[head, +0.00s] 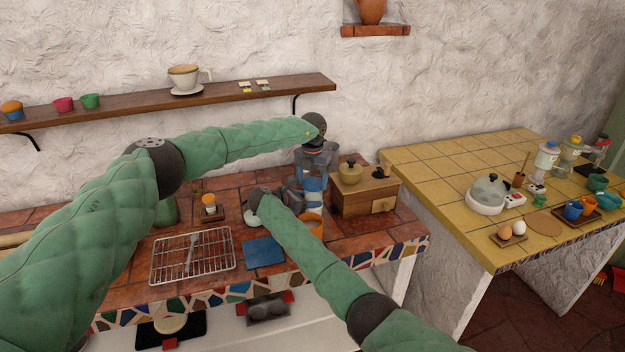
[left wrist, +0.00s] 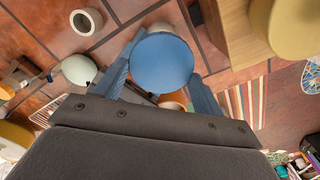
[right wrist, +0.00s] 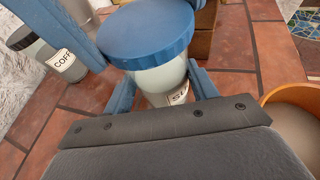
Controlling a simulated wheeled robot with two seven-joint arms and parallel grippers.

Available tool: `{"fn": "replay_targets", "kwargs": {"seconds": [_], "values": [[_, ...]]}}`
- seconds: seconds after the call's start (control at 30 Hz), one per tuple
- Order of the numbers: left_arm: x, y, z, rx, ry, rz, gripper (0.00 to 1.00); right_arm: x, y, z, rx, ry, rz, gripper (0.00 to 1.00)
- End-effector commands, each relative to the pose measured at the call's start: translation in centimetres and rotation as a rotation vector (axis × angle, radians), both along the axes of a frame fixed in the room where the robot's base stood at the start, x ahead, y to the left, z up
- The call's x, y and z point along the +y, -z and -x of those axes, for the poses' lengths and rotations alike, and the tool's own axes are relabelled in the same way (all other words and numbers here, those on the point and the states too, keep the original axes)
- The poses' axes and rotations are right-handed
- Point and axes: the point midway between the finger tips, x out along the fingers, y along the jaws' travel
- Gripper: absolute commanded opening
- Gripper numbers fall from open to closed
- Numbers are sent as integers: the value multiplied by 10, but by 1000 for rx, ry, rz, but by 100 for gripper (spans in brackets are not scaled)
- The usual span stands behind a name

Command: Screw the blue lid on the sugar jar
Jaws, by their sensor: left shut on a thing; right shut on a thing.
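The blue lid (right wrist: 148,32) sits on top of the sugar jar (right wrist: 160,78), a pale jar whose label partly shows "SU". Whether its thread is engaged cannot be told. My left gripper (head: 313,168) points down from above and is shut on the lid, which also shows between its fingers in the left wrist view (left wrist: 162,63). My right gripper (right wrist: 160,92) comes in from the side, low down, and is shut around the jar body. The jar stands upright. In the head view my grippers hide much of the jar and lid.
A coffee jar (right wrist: 48,57) stands behind the sugar jar. An orange bowl (right wrist: 300,98) is close to my right gripper. A wooden box (head: 353,204) stands just right of the jar. A wire rack (head: 160,268) and a blue mat (head: 263,251) lie at the front left.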

Motion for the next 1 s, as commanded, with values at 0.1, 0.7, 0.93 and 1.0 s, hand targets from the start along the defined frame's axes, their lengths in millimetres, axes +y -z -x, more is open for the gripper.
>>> {"fn": "replay_targets", "kwargs": {"seconds": [0.1, 0.7, 0.93, 1.0], "values": [[0, 0, 0, 0, 0, 0, 48, 0, 0, 0, 1, 0, 0, 17], [0, 7, 0, 0, 0, 0, 48, 0, 0, 0, 1, 0, 0, 17], [0, 11, 0, 0, 0, -1, 48, 0, 0, 0, 1, 0, 0, 17], [0, 11, 0, 0, 0, -1, 48, 0, 0, 0, 1, 0, 0, 0]]}}
